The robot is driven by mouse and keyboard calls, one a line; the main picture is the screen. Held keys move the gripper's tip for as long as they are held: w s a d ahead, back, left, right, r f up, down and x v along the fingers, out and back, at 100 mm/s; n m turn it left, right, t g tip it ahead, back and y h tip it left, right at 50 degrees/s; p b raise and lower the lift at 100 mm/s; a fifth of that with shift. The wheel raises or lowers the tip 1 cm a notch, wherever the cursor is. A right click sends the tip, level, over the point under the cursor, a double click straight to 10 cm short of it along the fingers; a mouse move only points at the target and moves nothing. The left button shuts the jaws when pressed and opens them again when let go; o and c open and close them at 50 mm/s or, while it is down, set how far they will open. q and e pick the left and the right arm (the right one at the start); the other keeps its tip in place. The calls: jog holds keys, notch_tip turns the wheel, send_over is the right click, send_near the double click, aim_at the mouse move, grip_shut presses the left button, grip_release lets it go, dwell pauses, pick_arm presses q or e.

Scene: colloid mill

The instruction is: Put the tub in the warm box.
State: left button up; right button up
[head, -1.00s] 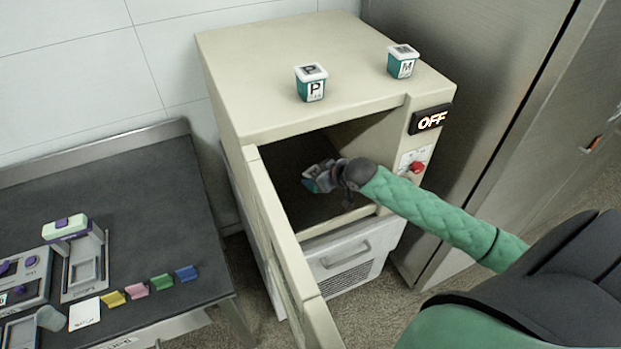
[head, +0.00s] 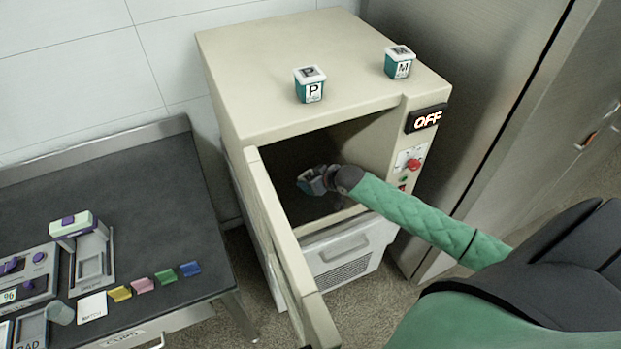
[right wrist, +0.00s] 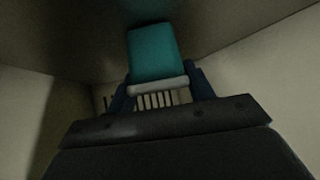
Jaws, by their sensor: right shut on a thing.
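The warm box (head: 225,52) is a cream cabinet with its door (head: 284,240) swung open toward me. My right gripper (head: 312,180) is inside the dark chamber, shut on a tub. In the right wrist view the held tub (right wrist: 152,54) is teal with a pale rim and sits between the blue fingertips (right wrist: 160,92). Whether the tub touches the chamber floor cannot be told. Two other teal tubs with white lids stand on top of the box, one marked P (head: 310,86) and one marked M (head: 399,62). My left gripper is not in view.
The box's panel shows a lit OFF display (head: 427,119) and a red knob (head: 413,165). A dark bench (head: 120,215) at left holds a device and several coloured blocks. A steel cabinet (head: 490,100) stands close on the right. The open door edges the left of the opening.

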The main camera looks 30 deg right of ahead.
jog(key=o, duration=1.1)
jog(key=shift+f, duration=0.15)
jog(key=shift+c, duration=0.2)
jog(key=shift+s+r, duration=0.1)
jog(key=shift+r, duration=0.1)
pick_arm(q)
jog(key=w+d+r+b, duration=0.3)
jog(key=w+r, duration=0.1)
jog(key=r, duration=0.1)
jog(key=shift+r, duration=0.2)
pick_arm(e)
jog(key=v, duration=1.1)
jog(key=shift+s+r, duration=0.25)
jog(key=shift+r, duration=0.1)
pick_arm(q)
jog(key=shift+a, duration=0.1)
pick_arm(e)
jog(key=shift+d, duration=0.15)
